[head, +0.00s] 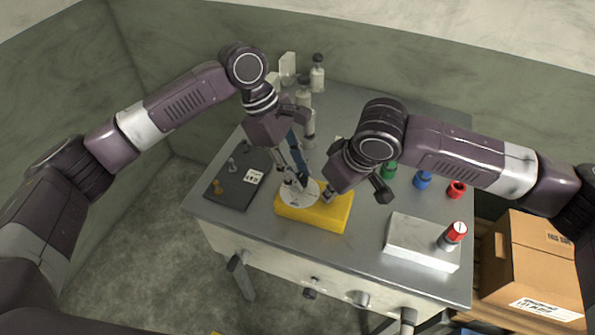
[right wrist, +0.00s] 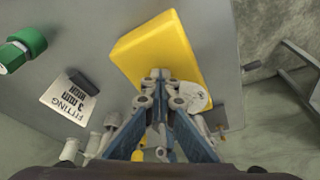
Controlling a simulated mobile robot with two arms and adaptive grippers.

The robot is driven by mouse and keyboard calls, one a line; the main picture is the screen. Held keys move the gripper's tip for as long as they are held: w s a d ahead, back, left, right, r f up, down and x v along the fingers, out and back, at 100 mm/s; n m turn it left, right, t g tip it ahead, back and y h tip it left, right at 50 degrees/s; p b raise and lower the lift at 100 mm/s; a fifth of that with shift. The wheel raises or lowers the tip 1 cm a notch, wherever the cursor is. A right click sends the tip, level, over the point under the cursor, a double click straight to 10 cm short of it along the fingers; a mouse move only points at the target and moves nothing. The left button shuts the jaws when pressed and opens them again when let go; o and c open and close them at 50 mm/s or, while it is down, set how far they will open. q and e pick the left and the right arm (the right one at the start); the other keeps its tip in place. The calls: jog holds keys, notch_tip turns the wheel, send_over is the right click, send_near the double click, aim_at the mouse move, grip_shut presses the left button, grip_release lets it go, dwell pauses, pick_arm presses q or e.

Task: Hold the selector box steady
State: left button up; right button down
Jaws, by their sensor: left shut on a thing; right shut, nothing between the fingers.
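The yellow selector box (head: 330,216) lies near the front middle of the grey table, with a pale round dial (head: 296,197) on top. It also shows in the right wrist view (right wrist: 150,50), with part of the dial (right wrist: 196,97) at its edge. My left gripper (head: 297,181) reaches down to the dial and is shut on the selector box; its fingers hide the exact part held. My right gripper (head: 327,196) is shut and empty beside the dial. In the right wrist view its closed fingertips (right wrist: 160,76) are over the yellow box; I cannot tell whether they touch.
A dark mat (head: 229,198) with small pegs is left of the box. A white block (head: 412,245) with a red-topped cylinder (head: 452,236) is at the right. Green, blue (head: 422,180) and red (head: 457,190) parts stand behind it. Bottles (head: 317,74) stand at the back.

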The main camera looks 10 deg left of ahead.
pick_arm(q)
jog(key=m+g, duration=0.1)
jog(key=m, duration=0.2)
jog(key=m+g+y, duration=0.1)
jog(key=m, duration=0.2)
jog(key=shift+w+d, duration=0.1)
jog(key=m+g+y, duration=0.1)
jog(key=m, duration=0.3)
jog(key=shift+d, duration=0.1)
jog(key=m+y, duration=0.1)
jog(key=m, duration=0.2)
jog(key=shift+m+y, duration=0.3)
jog(key=shift+y, duration=0.1)
jog(key=m+y, duration=0.1)
jog(key=m, duration=0.1)
jog(key=m+y, duration=0.1)
jog(key=m, duration=0.2)
jog(key=shift+d, duration=0.2)
jog(key=shift+d+m+t+y, duration=0.1)
jog(key=shift+m+t+y, duration=0.45)
jog(key=shift+m, duration=1.65)
jog(key=shift+f+y, duration=0.1)
jog(key=shift+y, duration=0.15)
jog(key=o, duration=1.2)
jog(key=shift+c, duration=0.2)
